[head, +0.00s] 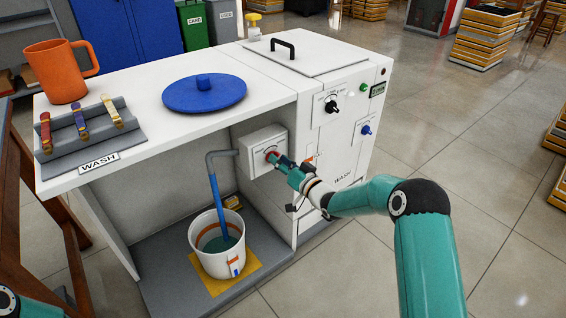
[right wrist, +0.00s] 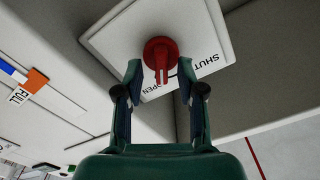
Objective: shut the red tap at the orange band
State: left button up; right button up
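The red tap (head: 271,154) is on a white box under the counter. In the right wrist view the red tap (right wrist: 161,53) has its lever pointing down in the picture, near the word OPEN; SHUT is printed to its right. My right gripper (right wrist: 160,68) is open, with one fingertip on each side of the lever; it also shows in the head view (head: 279,162). A blue stream (head: 216,208) runs from a grey pipe (head: 210,162) into a white bucket (head: 204,262). The bucket has orange bands; its water appears below the inner one (head: 208,221). My left gripper is out of view.
The bucket stands on a yellow mat (head: 250,268) in the bay. The white counter (head: 150,136) overhangs it, holding an orange mug (head: 56,72), a blue lid (head: 204,96) and a grey rack. A white cabinet (head: 342,160) is beside the tap.

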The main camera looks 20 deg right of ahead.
jog(key=shift+w, duration=0.15)
grip_shut()
jog(key=shift+a+n+b, duration=0.1)
jog(key=shift+n+b, duration=4.3)
jog(key=shift+b, duration=0.7)
